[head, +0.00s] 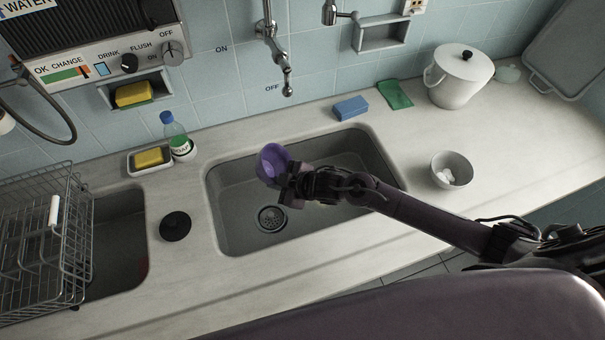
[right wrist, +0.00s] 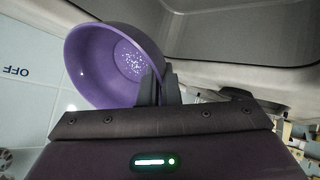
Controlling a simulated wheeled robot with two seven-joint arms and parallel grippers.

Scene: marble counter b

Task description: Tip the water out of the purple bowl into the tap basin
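The purple bowl (head: 268,160) is held over the left part of the tap basin (head: 237,205), above and behind its drain (head: 271,218). My right gripper (head: 285,180) is shut on the bowl's side wall. The bowl looks tilted in the head view; how far is hard to tell. In the right wrist view the bowl (right wrist: 88,62) shows its inside, with pale specks on the bottom; I cannot tell whether they are water. The fingers (right wrist: 158,88) pinch its rim. No falling stream is visible. My left gripper is out of view.
The tap (head: 287,85) hangs behind the basin. A soap bottle (head: 176,135) and a sponge dish (head: 150,168) stand at its left, near a black disc (head: 175,226) and a wire rack (head: 45,240). A grey bowl (head: 452,165) and white pot (head: 458,85) stand right.

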